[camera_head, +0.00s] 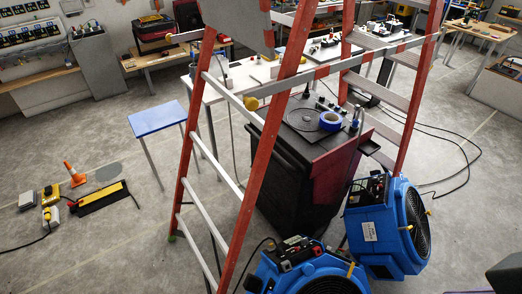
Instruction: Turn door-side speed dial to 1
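Two blue fans stand on the floor at the lower right. One blue fan (385,235) is upright beside the black cabinet, with a dark control panel (369,188) on top and a round black grille facing right. The other blue fan (305,275) is nearer and cut by the bottom edge, with a control panel (298,251) bearing red and dark parts. The dials are too small to read, and I cannot tell which fan is on the door side. No door shows. Neither of my grippers can be made out.
A red ladder (264,160) with pale rungs stands in front of the black cabinet (290,165). Black cables (470,165) lie on the floor at right. An orange cone (74,174) and blue-topped table (157,119) stand left. The lower-left floor is largely clear.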

